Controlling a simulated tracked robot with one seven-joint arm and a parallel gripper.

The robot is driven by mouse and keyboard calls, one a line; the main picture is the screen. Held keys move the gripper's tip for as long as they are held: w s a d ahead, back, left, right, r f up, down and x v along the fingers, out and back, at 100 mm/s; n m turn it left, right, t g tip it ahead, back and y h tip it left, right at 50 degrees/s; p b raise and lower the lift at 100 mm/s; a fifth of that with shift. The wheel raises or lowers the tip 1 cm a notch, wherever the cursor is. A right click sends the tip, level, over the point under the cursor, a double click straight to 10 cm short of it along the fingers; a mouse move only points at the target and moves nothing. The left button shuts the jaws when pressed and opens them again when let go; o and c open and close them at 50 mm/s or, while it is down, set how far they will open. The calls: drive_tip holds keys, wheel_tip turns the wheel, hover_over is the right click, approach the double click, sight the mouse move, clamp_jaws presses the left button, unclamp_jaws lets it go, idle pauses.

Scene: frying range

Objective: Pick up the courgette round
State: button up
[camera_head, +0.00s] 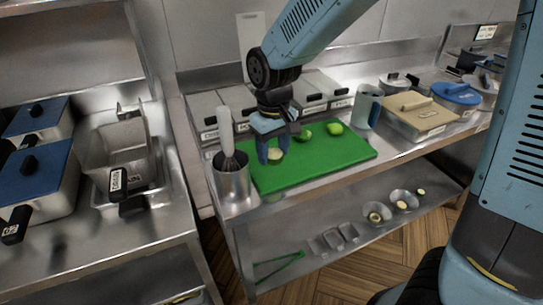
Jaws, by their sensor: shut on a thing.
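My gripper (271,148) points down over the left part of a green cutting board (330,163). Its blue fingers are shut on a pale courgette round (274,155), which shows between the fingertips. The round is at or just above the board; I cannot tell whether it still touches it. Two more green pieces lie farther back on the board: a cut green piece (305,134) and a brighter green piece (335,128).
A blue-grey jug (367,106) and lidded pans (419,117) stand to the right. Lidded containers (208,117) line the back. Small bowls (376,213) sit on the shelf below.

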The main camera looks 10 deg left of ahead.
drive_tip(key=s+d+r, duration=0.6)
drive_tip(key=s+r, duration=0.1)
drive_tip(key=s, duration=0.3)
drive_tip(key=shift+s+r, duration=0.2)
drive_tip(key=shift+r, duration=0.1)
drive_tip(key=shift+w, duration=0.15)
idle(0.5)
